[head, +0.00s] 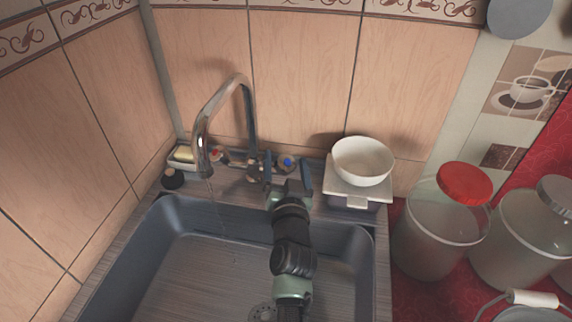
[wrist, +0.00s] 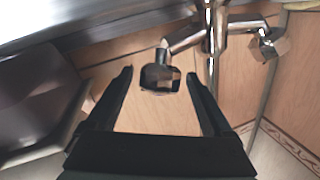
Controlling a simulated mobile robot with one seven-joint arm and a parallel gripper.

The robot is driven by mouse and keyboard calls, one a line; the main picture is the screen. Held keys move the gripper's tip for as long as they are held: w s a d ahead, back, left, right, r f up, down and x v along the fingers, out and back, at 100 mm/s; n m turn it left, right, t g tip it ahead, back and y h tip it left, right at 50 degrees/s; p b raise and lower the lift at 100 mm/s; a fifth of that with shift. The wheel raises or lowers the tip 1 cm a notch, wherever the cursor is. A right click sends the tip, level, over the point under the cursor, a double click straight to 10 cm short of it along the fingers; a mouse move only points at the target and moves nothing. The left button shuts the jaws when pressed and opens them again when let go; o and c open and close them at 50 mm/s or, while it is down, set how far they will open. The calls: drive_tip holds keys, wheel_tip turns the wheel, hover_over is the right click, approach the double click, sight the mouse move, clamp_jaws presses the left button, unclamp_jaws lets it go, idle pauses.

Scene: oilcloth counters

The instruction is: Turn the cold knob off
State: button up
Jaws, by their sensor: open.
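The cold knob (head: 287,162), marked with a blue cap, is on the right of the metal faucet (head: 248,120) behind the sink. In the wrist view the dark, faceted knob (wrist: 160,78) shows between my finger tips, with gaps on both sides. My gripper (head: 287,172) is open in front of the knob, one finger to each side; it also shows in the wrist view (wrist: 160,74). I see no contact. The red-marked hot knob (head: 215,153) is on the left; it shows at the upper right in the wrist view (wrist: 272,42). A faint thin stream of water (head: 219,212) falls from the spout.
The sink basin (head: 180,238) lies below my arm. A white bowl (head: 362,160) on a pale square container (head: 350,190) stands close right of my gripper. A soap dish (head: 182,158) is at left. Glass jars (head: 430,240) stand on the red counter at right.

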drive_tip(key=shift+c, duration=0.3)
drive_tip(key=c, duration=1.3)
drive_tip(key=p, duration=0.2)
drive_tip(key=shift+r+p, duration=0.4)
drive_tip(key=m+h+p, duration=0.1)
drive_tip(key=p, duration=0.1)
drive_tip(key=shift+p, duration=0.35)
drive_tip(key=m+h+p, duration=0.1)
drive_tip(key=p, duration=0.4)
drive_tip(key=shift+r+g, duration=0.15)
drive_tip(key=shift+g, duration=0.15)
drive_tip(key=m+h+p, duration=0.1)
drive_tip(key=p, duration=0.2)
drive_tip(key=shift+w+g, duration=0.1)
drive_tip(key=shift+g, duration=0.2)
drive_tip(key=shift+d+f+m+h+p, duration=0.1)
drive_tip(key=shift+f+m+h+p, duration=0.35)
drive_tip(key=shift+p, duration=0.45)
clamp_jaws()
unclamp_jaws()
